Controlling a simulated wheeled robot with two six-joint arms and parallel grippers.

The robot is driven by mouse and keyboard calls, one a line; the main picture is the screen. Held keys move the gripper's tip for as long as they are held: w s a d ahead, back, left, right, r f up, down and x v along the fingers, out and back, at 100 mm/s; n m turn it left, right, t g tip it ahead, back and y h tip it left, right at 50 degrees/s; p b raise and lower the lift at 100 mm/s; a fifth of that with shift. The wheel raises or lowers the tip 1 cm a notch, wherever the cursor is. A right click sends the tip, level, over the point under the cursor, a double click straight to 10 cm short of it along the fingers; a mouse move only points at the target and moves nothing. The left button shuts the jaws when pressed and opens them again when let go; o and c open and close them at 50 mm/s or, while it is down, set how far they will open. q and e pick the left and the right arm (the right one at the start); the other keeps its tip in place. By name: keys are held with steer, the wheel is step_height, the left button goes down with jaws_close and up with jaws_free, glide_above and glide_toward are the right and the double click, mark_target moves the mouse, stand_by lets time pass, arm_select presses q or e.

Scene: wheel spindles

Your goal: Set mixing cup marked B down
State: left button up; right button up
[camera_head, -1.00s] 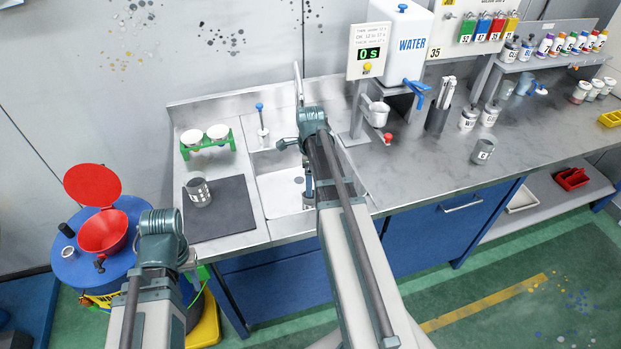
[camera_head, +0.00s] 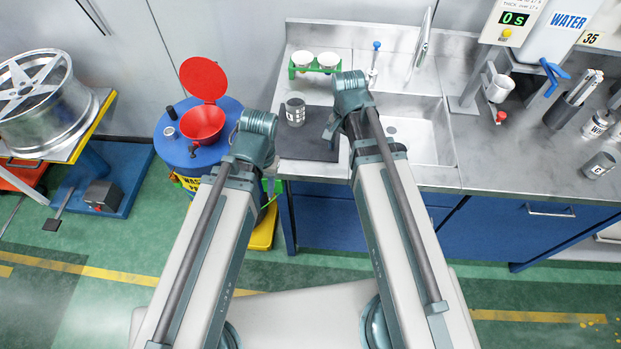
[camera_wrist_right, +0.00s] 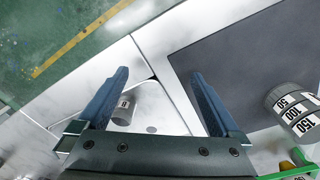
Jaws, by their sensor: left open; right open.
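In the right wrist view, a small grey cup (camera_wrist_right: 125,108) with a white label stands down in the sink; its letter is too small to read for sure. In the head view my right arm hides that part of the sink. Another grey labelled cup (camera_head: 599,165) stands upright on the right counter, its letter also unclear. My right gripper (camera_head: 346,108) is open and empty over the sink's left side and the mat's right edge; its spread fingers show in the right wrist view (camera_wrist_right: 160,80).
A graduated grey cup (camera_head: 294,112) stands on the dark mat (camera_head: 310,148); it also shows in the wrist view (camera_wrist_right: 292,106). A green rack (camera_head: 315,68) with two white cups is behind. The blue drum (camera_head: 190,153) with a red funnel (camera_head: 203,122) stands left. Right counter has free room.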

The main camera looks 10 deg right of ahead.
steer(key=s+a+n, duration=0.9)
steer(key=a+n, duration=0.2)
steer(key=n, duration=0.2)
steer(key=shift+h, duration=0.3)
steer(key=shift+a, duration=0.1)
